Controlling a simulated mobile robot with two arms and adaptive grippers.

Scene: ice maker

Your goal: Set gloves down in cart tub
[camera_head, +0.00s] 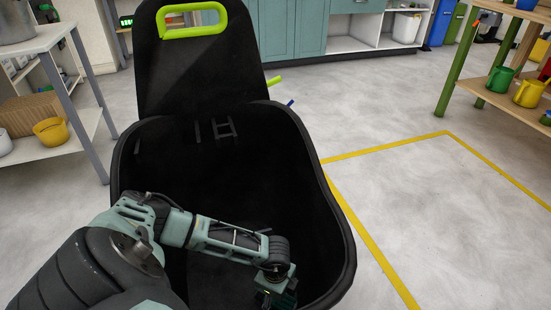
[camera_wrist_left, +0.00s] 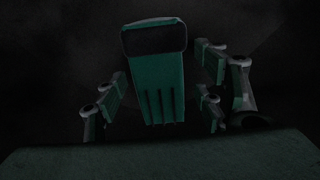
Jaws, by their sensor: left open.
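The cart tub (camera_head: 340,225) is a deep black bin with a raised back panel. My left arm reaches down into it, and my left gripper (camera_head: 277,290) is low inside, near the right front wall. In the left wrist view the gloves (camera_wrist_left: 155,85), green with a black cuff, lie between the spread fingers of my left gripper (camera_wrist_left: 162,65). The gripper is open, with dark gaps on both sides of the gloves. The dark surface around them looks like the tub's inside; whether they touch it is hard to tell. My right gripper is out of view.
A lime handle (camera_head: 192,20) tops the cart's back panel. A shelf with a yellow pot (camera_head: 51,131) stands at left. A wooden rack with watering cans (camera_head: 529,93) stands at right. The floor right of the cart is clear, with yellow lines (camera_head: 385,147).

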